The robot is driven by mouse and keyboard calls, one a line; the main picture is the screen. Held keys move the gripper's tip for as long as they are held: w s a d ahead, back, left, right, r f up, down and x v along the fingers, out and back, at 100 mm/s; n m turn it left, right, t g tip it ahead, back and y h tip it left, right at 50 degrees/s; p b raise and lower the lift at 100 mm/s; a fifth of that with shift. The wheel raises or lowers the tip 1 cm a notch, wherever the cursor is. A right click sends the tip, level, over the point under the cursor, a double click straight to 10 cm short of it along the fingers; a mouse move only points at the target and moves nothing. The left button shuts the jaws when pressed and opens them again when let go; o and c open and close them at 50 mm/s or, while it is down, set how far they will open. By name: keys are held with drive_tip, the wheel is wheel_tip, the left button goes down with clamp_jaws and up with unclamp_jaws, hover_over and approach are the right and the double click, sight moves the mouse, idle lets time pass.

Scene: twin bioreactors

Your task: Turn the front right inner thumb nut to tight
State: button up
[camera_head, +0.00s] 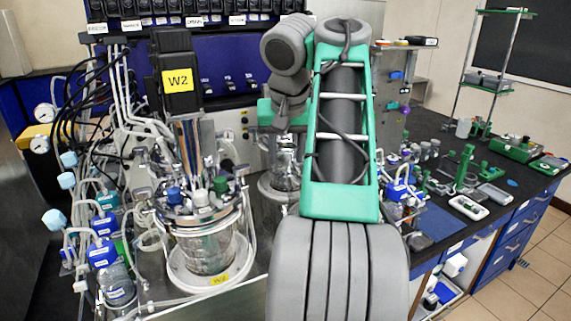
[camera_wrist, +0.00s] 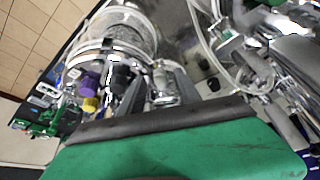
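The left bioreactor, labelled W2, has a glass vessel (camera_head: 205,245) with a crowded metal head plate (camera_head: 200,210). A second glass vessel (camera_head: 280,185) stands to its right, largely hidden behind my arm. In the wrist view, a glass vessel (camera_wrist: 125,35) lies at the upper left, with black, yellow and purple caps near its head plate. My gripper (camera_wrist: 158,88) is close to this head plate. Grey finger-like parts flank a small metal fitting there; whether they touch it is unclear. I cannot make out the front right inner thumb nut. My arm hides the gripper's tips in the head view.
Tubes, cables and blue-capped fittings (camera_head: 102,252) crowd the left side. A blue control panel (camera_head: 225,65) stands behind. The dark bench (camera_head: 500,190) at right holds green tools and small trays. Another tubed assembly (camera_wrist: 255,75) lies close on the wrist view's right.

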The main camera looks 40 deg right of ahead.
drive_tip(key=shift+c, duration=0.3)
clamp_jaws()
idle(0.3)
